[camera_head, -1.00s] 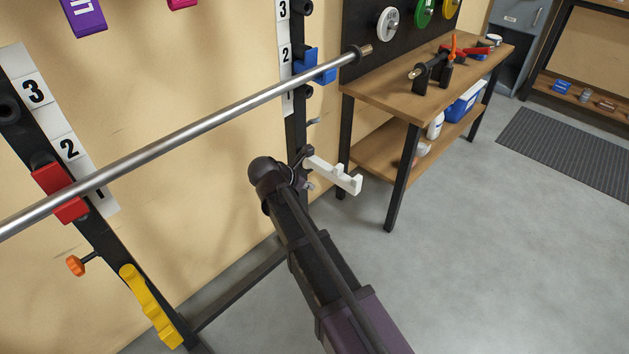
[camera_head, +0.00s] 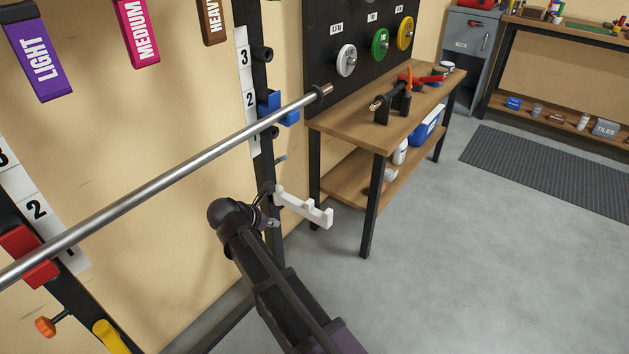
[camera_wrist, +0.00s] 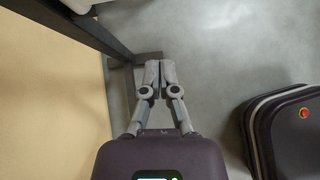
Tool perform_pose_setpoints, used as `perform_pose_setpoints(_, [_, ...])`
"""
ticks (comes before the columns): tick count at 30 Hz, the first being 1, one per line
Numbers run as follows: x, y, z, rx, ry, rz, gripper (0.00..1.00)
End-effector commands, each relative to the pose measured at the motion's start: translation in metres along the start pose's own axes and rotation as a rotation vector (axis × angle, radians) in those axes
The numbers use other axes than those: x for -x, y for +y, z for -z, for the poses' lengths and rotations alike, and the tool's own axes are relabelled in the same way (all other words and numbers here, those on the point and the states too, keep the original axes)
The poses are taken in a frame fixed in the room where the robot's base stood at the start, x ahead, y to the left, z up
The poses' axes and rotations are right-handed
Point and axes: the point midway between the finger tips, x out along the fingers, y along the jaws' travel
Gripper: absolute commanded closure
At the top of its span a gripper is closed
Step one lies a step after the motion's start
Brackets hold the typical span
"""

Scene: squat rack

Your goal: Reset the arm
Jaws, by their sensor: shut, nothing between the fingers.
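My gripper (camera_wrist: 157,75) shows in the wrist view with its two grey fingers together and nothing between them. It points toward the rack's dark base and the grey floor. The steel barbell (camera_head: 165,181) rests across the rack, on the red hook (camera_head: 27,256) at left and by the blue hook (camera_head: 270,107) at right. It runs above my arm, apart from it in the picture.
A white notched bracket (camera_head: 304,208) sits close to my arm's end. The right upright (camera_head: 262,75) stands behind. Open floor (camera_head: 470,270) lies at right.

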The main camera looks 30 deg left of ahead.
Motion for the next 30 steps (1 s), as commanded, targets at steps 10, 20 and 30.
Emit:
perform_pose_setpoints(10, [-0.007,-0.008,-0.006,-0.035,0.010,0.013,1.00])
perform_pose_setpoints(20, [-0.053,-0.065,-0.037,-0.299,0.077,0.100,1.00])
perform_pose_setpoints(30, [-0.106,-0.151,-0.072,-0.698,0.154,0.238,1.00])
